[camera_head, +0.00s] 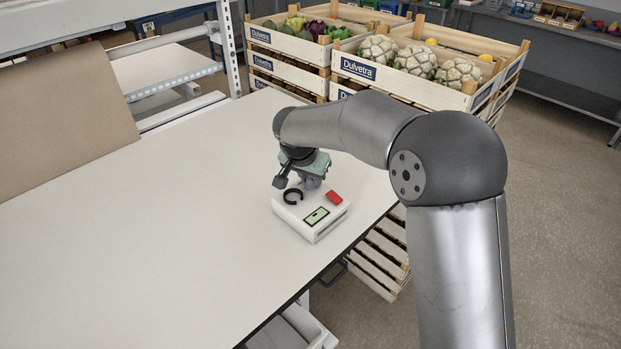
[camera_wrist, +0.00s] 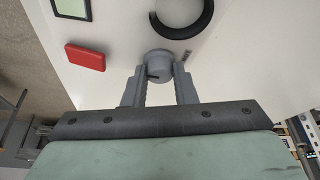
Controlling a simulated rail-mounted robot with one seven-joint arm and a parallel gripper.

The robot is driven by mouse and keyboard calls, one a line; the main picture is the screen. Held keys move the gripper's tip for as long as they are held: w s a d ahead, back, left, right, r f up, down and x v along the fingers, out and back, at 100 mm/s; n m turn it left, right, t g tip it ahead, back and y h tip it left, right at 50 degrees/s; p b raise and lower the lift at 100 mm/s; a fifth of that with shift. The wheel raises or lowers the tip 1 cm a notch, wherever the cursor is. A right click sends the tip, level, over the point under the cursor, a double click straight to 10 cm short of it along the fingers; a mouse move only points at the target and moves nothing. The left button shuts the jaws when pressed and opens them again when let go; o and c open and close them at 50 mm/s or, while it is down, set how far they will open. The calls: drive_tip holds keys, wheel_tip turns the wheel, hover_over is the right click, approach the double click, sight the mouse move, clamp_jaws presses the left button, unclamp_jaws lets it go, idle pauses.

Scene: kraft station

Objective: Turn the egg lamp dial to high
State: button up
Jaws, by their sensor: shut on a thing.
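The egg lamp (camera_head: 318,228) is a white box on the table near its right edge. It has a black ring (camera_head: 293,196), a red button (camera_head: 334,198) and a green screen (camera_head: 317,215) on top. In the wrist view, the grey round dial (camera_wrist: 159,65) sits between the ring (camera_wrist: 186,18) and the red button (camera_wrist: 85,57). My gripper (camera_wrist: 159,76) is shut on the dial, one finger on each side. A dark mark shows on the dial's face; its setting cannot be read. In the head view my gripper (camera_head: 312,183) hides the dial.
The white table (camera_head: 150,240) is clear to the left of the lamp. Wooden crates (camera_head: 400,90) of vegetables stand behind the table, beyond my arm.

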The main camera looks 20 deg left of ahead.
drive_tip(key=m+b, duration=0.2)
drive_tip(key=shift+a+f+h+b, duration=0.2)
drive_tip(key=shift+h+b, duration=0.1)
drive_tip(key=shift+h, duration=0.1)
drive_tip(key=m+h+b, duration=0.1)
drive_tip(key=m, duration=0.1)
drive_tip(key=shift+r+m, duration=0.1)
drive_tip(key=shift+m, duration=0.3)
drive_tip(key=m+g+h, duration=0.1)
drive_tip(key=m, duration=0.2)
drive_tip(key=shift+w+r, duration=0.1)
drive_tip(key=shift+r, duration=0.1)
drive_tip(key=shift+w+a+m+g+h+p, duration=0.1)
drive_tip(key=shift+m+g+h+p, duration=0.45)
drive_tip(key=shift+m, duration=1.15)
drive_tip(key=shift+g, duration=0.25)
drive_tip(key=o, duration=1)
drive_tip(key=shift+y, duration=0.25)
drive_tip(key=p+v, duration=0.3)
drive_tip(key=v, duration=1.4)
drive_tip(key=shift+r, duration=0.15)
